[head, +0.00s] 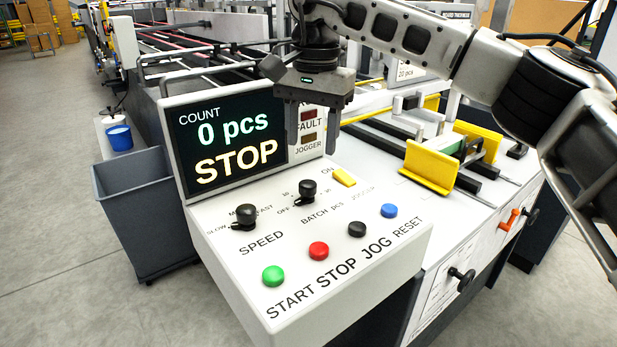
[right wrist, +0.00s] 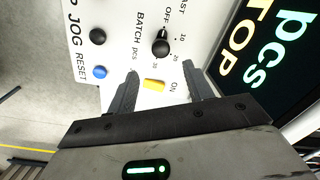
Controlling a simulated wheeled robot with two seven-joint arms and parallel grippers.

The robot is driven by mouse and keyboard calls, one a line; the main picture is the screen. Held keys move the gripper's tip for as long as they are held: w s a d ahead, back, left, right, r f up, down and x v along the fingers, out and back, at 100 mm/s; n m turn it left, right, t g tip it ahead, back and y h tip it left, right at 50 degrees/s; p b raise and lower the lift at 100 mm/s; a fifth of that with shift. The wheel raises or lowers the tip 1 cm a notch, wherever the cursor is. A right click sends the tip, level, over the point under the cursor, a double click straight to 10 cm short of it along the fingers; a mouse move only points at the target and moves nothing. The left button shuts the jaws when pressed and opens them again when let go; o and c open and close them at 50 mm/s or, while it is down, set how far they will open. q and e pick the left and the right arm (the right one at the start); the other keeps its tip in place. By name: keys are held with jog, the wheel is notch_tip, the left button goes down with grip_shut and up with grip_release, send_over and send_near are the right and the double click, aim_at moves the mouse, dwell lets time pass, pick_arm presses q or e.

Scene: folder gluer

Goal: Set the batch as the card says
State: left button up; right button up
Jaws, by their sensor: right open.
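The control panel (head: 350,262) fills the middle of the head view. Its batch knob (head: 307,190) is black, with OFF and number marks around it; the right wrist view also shows it (right wrist: 161,48). I cannot read its setting surely. A yellow switch (head: 344,177) marked ON sits to its right. The display (head: 232,143) reads COUNT 0 pcs and STOP. A card (head: 407,71) showing "20 pcs" stands behind, partly covered by my arm. My right gripper (head: 320,140) is open and empty above the panel, apart from the knob. My left gripper is not in view.
The panel also carries a speed knob (head: 245,217), a green START button (head: 273,275), a red STOP button (head: 318,250), a black JOG button (head: 357,229) and a blue RESET button (head: 389,210). A grey bin (head: 145,215) stands at left. Yellow guides (head: 431,168) stand at right.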

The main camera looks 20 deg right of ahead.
aim_at(308, 183)
notch_tip(308, 183, down, 8)
jog(key=shift+w+a+f, duration=0.15)
jog(key=shift+f, duration=0.05)
jog(key=c, duration=1)
